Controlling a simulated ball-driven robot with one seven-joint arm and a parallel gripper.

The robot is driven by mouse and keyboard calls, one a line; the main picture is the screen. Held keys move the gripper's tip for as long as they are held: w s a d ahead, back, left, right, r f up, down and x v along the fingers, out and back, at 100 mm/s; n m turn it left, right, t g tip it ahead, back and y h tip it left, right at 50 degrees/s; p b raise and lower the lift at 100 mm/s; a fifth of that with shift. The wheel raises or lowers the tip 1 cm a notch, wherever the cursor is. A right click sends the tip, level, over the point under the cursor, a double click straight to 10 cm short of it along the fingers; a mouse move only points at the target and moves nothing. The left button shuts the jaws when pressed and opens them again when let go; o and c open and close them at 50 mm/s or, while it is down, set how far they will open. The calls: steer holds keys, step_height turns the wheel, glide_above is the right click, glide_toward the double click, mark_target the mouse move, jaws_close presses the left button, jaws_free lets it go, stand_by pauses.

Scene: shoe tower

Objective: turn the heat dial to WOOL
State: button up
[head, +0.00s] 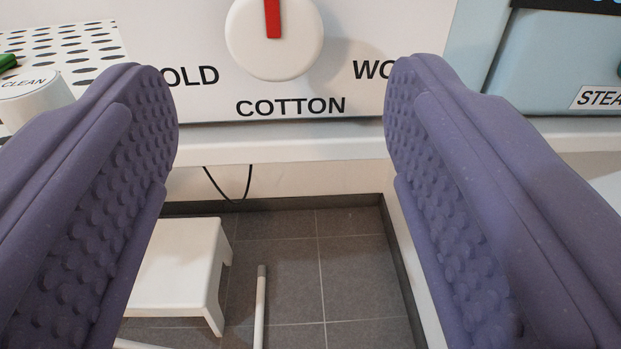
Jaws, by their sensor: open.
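The heat dial (275,50) is a round white knob with a red pointer bar (272,17) on a white panel (210,48). The dial's top is cut off by the picture edge. The red bar points straight up in the picture. Below the dial is the label COTTON (291,106). At left a label reads "OLD", its start hidden by my left finger. At right a label reads "WO" (369,70), its end hidden by my right finger. My gripper (281,100) is open and empty. Its purple studded fingers stand wide apart, with the dial between and beyond them.
A perforated board (75,45) and a white cup-like part marked CLEAN (35,104) are at left. A light blue unit (545,60) with a label starting "STEA" (597,97) is at right. Below are a white ledge (285,147), a white stool (178,262) and grey tile floor.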

mark_target(275, 30)
steer(key=w, duration=0.2)
steer(key=w+b, duration=0.1)
steer(key=w, duration=0.4)
steer(key=shift+a+r+b, duration=0.1)
steer(key=shift+a+b, duration=0.15)
steer(key=shift+b, duration=0.05)
steer(key=c, duration=1)
